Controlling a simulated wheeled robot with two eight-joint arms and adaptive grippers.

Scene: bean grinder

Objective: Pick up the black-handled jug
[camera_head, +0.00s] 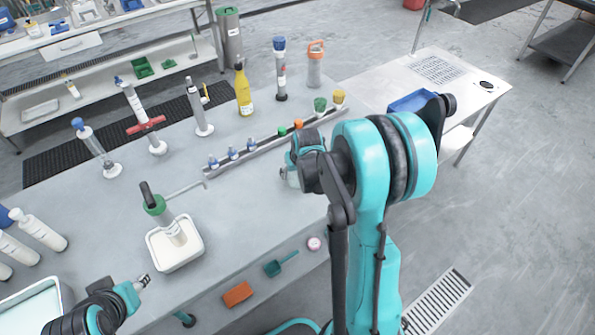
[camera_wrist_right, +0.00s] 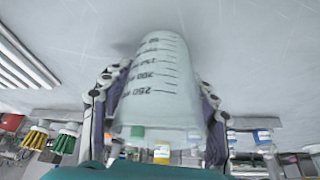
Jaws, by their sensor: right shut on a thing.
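A clear jug (camera_wrist_right: 160,80) with dark graduation marks stands between the fingers in the right wrist view. My right gripper (camera_head: 303,158) is shut on it, a finger on each side. In the head view my right arm and gripper hide most of the jug; only a pale sliver of it (camera_head: 290,178) shows at the right part of the bench. Its black handle cannot be made out. I cannot tell whether the jug touches the bench. My left gripper (camera_head: 143,282) is near the front edge of the bench, apart from the jug; its jaws are too small to read.
A rack (camera_head: 262,146) with small colored-cap bottles lies just behind the right gripper. Several bottles and cylinders stand farther back. Bare bench (camera_head: 240,215) lies between tray and right gripper.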

